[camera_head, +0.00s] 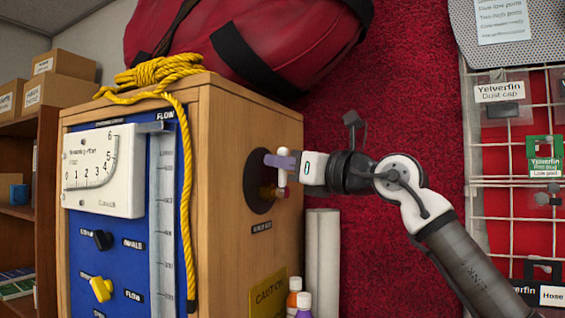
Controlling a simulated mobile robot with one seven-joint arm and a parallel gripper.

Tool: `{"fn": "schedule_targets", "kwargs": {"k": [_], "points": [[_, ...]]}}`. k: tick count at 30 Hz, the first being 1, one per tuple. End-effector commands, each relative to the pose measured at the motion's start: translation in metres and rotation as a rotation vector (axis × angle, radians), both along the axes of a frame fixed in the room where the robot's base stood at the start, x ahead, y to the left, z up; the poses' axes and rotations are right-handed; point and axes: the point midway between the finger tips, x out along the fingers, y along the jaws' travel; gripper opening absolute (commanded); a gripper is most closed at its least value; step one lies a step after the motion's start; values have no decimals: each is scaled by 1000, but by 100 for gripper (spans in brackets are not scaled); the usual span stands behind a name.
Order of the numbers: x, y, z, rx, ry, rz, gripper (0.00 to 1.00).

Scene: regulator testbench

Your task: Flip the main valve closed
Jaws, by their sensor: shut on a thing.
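A wooden test cabinet (222,226) stands left of centre. On its right side is a dark round recess (258,196) with a brass-coloured fitting (272,191). A purple lever (272,160) sticks out at the recess, above the fitting; it looks like the main valve's handle. My gripper (284,168), reaching in from the right, is shut on the purple lever. Its white fingers hide part of the lever and of the fitting behind. The label (262,228) below the recess is too small to read surely.
A yellow rope (155,73) and a red bag (270,40) lie on top of the cabinet. The blue front panel (125,240) carries a gauge and knobs. White tubes (322,255) and small bottles (295,290) stand below my gripper. A wire rack (515,150) is at right.

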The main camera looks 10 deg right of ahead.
Motion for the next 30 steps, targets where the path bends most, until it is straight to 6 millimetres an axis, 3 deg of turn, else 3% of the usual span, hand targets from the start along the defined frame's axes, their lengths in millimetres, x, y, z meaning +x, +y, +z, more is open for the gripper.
{"fn": "schedule_targets", "kwargs": {"k": [8,9,14,23,30], "points": [[0,-1,1,2,1,-1,0],[0,-1,1,2,1,-1,16],[0,-1,1,2,0,-1,35],[-1,-2,-1,2,0,-1,35],[-26,-27,-9,3,-1,-3,35]]}}
